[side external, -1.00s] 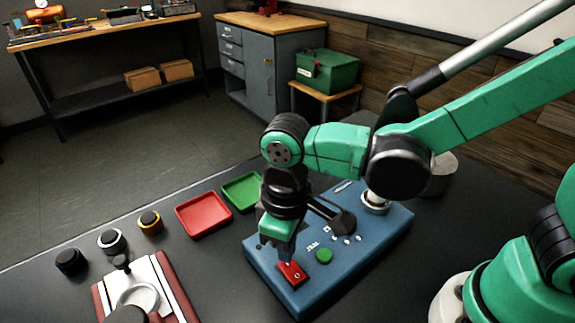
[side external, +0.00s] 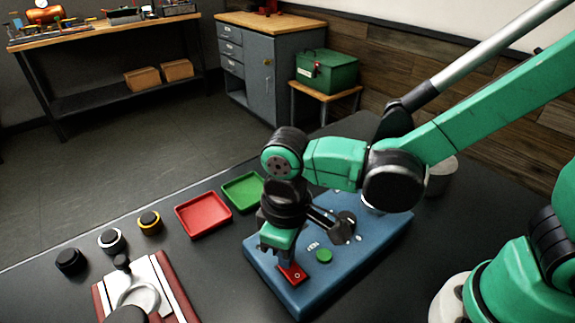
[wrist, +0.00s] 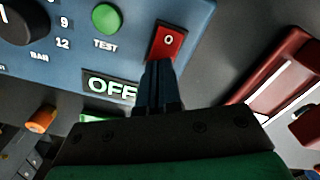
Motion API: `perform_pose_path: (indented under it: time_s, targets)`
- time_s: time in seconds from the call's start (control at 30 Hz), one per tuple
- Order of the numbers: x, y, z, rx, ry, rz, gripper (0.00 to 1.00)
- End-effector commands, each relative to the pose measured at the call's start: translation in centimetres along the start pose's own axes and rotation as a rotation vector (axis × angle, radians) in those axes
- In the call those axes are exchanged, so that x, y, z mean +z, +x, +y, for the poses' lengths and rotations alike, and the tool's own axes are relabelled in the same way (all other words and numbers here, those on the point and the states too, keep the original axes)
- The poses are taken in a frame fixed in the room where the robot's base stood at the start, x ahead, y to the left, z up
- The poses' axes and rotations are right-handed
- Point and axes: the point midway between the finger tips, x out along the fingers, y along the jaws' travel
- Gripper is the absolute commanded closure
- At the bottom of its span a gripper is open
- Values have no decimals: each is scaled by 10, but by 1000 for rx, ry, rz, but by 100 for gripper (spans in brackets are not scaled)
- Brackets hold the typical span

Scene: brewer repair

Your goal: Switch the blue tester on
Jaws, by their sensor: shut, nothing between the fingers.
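The blue tester (side external: 352,252) lies on the dark table. It has a red rocker switch (side external: 294,274) at its near left corner and a green button (side external: 324,256) beside it. The red switch also shows in the wrist view (wrist: 168,40), marked "0", next to the "TEST" button (wrist: 106,18). A label plate (wrist: 110,88) there reads "OFF". My gripper (side external: 285,263) is shut and empty, pointing down at the switch. In the wrist view its fingertips (wrist: 161,66) overlap the switch's lower edge; I cannot tell whether they touch it.
A red tray (side external: 203,214) and a green tray (side external: 243,192) sit left of the tester. Several dark round parts, one with a yellow ring (side external: 150,223), lie farther left. A red-and-white stand (side external: 147,291) is at the near left.

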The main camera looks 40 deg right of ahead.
Motion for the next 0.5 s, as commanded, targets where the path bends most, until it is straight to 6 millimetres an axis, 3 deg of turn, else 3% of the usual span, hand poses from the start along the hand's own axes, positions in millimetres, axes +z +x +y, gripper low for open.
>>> perform_pose_path:
  time_s: [0.33, 0.5]
  targets:
    - [0, 4, 0, 0, 0, 0, 100]
    - [0, -4, 0, 0, 0, 0, 100]
